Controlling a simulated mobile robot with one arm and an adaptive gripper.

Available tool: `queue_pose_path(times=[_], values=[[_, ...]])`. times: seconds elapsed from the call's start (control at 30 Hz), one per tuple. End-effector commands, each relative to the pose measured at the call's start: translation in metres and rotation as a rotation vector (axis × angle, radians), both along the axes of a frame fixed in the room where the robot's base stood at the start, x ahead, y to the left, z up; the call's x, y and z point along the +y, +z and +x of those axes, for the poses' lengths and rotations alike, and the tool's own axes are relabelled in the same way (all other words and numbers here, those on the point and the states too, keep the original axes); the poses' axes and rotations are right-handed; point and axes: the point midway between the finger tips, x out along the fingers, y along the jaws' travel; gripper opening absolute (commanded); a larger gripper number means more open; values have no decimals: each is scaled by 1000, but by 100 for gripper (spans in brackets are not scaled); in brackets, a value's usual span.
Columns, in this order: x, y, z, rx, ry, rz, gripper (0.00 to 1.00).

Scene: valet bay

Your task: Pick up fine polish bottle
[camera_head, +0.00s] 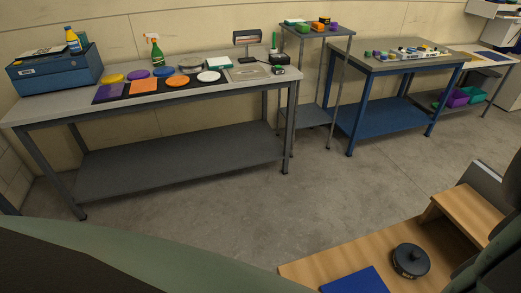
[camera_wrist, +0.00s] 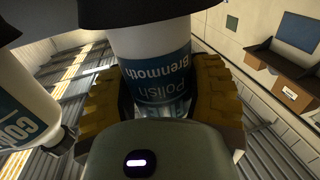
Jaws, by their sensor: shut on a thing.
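In the wrist view my gripper (camera_wrist: 165,100) has its two ribbed yellow-brown fingers closed on either side of a white bottle (camera_wrist: 150,45) with a dark blue label. The label reads "Polish" and "Brenmoth", upside down in the picture; any word such as "fine" is not visible. A dark rounded shape covers the bottle's upper part in the picture, and my gripper body covers the other end. My gripper and this bottle are not seen in the head view.
A second white bottle (camera_wrist: 25,110) with a blue label is close on the left. The grey workbench (camera_head: 50,108) holds a blue toolbox (camera_head: 55,75), a green spray bottle (camera_head: 155,52) and coloured pads. A blue bench (camera_head: 400,62) stands right. The floor (camera_head: 260,190) between is clear.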

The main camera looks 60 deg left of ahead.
Motion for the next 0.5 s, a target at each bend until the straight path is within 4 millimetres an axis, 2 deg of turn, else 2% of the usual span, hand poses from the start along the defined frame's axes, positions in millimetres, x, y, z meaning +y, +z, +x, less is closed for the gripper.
queue_pose_path(times=[0.07,0.5], values=[[5,9,1,-3,13,-2,12],[5,64,1,-2,13,-2,12]])
